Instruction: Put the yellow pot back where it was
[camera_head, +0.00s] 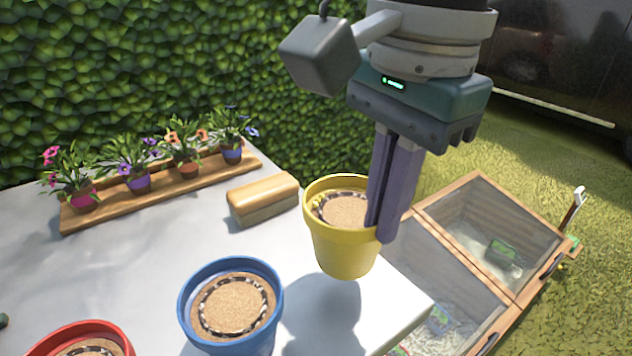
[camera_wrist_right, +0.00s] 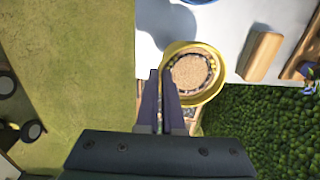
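The yellow pot (camera_head: 343,252), filled with brown soil ringed by pebbles, hangs upright near the right edge of the white table (camera_head: 150,250). Its shadow lies apart from it on the tabletop, so it looks raised. My right gripper (camera_head: 383,228) comes down from above with its fingers close together on the pot's right rim, shut on the pot wall. In the right wrist view the yellow pot (camera_wrist_right: 193,74) sits at the fingertips of the right gripper (camera_wrist_right: 162,75). The fingers hide part of the rim. My left gripper is not in view.
A blue pot (camera_head: 230,305) and a red pot (camera_head: 85,340) stand at the front. A wooden block (camera_head: 262,198) and a wooden tray (camera_head: 160,195) of several small flowers are behind. A wooden crate with clear panels (camera_head: 490,235) is beyond the table's right edge.

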